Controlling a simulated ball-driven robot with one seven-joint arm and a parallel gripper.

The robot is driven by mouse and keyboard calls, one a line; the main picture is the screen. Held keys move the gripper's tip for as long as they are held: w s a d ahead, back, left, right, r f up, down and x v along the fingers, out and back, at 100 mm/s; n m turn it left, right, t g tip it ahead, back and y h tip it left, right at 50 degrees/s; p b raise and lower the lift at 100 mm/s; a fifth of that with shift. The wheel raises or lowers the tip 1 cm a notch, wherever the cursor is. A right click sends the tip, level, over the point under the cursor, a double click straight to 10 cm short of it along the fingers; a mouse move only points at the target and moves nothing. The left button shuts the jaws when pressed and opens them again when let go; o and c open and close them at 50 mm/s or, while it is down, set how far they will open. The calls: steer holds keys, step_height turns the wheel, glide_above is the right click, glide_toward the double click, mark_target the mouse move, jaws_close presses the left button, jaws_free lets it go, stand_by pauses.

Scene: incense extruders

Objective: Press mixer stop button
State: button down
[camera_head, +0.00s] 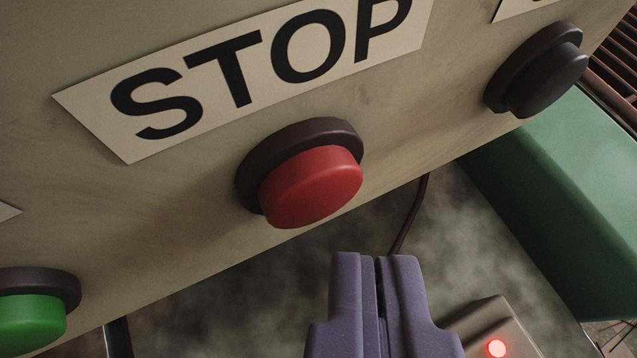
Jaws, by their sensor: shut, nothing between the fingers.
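The red stop button (312,187) sits in a dark round collar on a beige control panel (420,120), below a white label (240,75) that reads STOP. The panel appears tilted in the view. My gripper (376,262) is at the lower middle, with purple fingers shut together and nothing between them. Its fingertips appear below and a little right of the red button, apart from it in the picture. The exact depth gap between them cannot be told.
A green button (28,312) is at the lower left of the panel and a dark button (540,75) at the upper right. A green box-like body (560,190) stands at right. A small box with a lit red lamp (496,348) is at lower right. A dark cable (410,215) hangs behind.

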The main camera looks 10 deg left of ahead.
steer(key=shift+w, duration=0.1)
steer(key=shift+w+a, duration=0.2)
steer(key=shift+w, duration=0.05)
steer(key=shift+w+a+p, duration=0.3)
steer(key=shift+w+p, duration=0.1)
steer(key=shift+p, duration=0.05)
stand_by(0.9)
steer(key=shift+s, duration=0.1)
steer(key=shift+s+d, duration=0.5)
steer(key=shift+s, duration=0.15)
steer(key=s+d, duration=0.1)
steer(key=s+d+b, duration=0.1)
steer(key=s, duration=0.2)
steer(key=shift+s+d, duration=0.1)
steer(key=shift+d, duration=0.3)
stand_by(0.6)
